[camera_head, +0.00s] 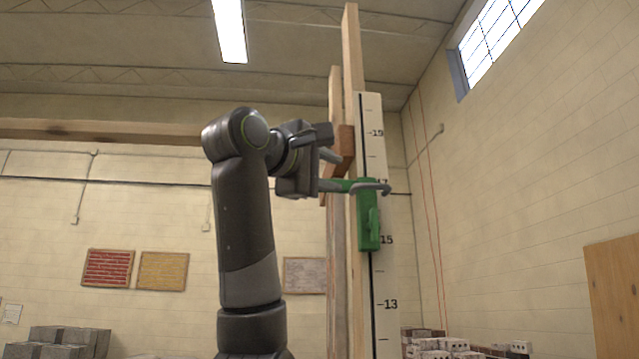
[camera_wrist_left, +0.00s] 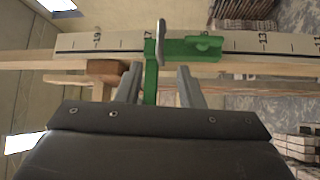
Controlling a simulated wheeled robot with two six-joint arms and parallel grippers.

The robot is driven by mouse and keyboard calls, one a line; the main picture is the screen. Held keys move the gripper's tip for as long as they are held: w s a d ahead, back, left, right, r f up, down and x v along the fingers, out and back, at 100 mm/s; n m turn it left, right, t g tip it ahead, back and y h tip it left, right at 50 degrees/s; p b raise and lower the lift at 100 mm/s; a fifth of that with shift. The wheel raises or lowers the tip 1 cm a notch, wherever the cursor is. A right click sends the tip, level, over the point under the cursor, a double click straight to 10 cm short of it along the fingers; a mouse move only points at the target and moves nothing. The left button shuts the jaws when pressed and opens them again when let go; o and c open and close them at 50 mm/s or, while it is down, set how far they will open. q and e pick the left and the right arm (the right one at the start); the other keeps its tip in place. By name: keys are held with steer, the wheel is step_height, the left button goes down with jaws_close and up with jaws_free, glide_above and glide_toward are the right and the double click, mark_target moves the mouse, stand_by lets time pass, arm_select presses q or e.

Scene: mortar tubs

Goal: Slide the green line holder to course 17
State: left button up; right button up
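The green line holder (camera_head: 368,222) sits on the white course staff (camera_head: 386,320), which has black numbers and a black line. Its top end is beside the partly covered 17, and its body reaches down to about 15. A grey hook-like piece crosses its upper end. In the left wrist view, the holder (camera_wrist_left: 190,47) has a green stem pointing toward my left gripper (camera_wrist_left: 158,86). My left gripper (camera_head: 334,172) is open, with its fingers on either side of the stem and gaps visible. Contact with the stem cannot be told. My right gripper is not in view.
A wooden post (camera_head: 352,60) backs the staff, and a small brown wood block (camera_head: 345,145) sits close to my left fingers. Grey blocks (camera_head: 70,340) are stacked at lower left and bricks (camera_head: 450,345) at lower right. A wooden board (camera_head: 612,300) stands at the right.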

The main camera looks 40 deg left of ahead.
arm_select(q)
steer(key=s, duration=0.2)
steer(key=shift+s+d+f+b, duration=0.1)
steer(key=shift+s+f+b, duration=0.05)
steer(key=shift+s+b, duration=0.2)
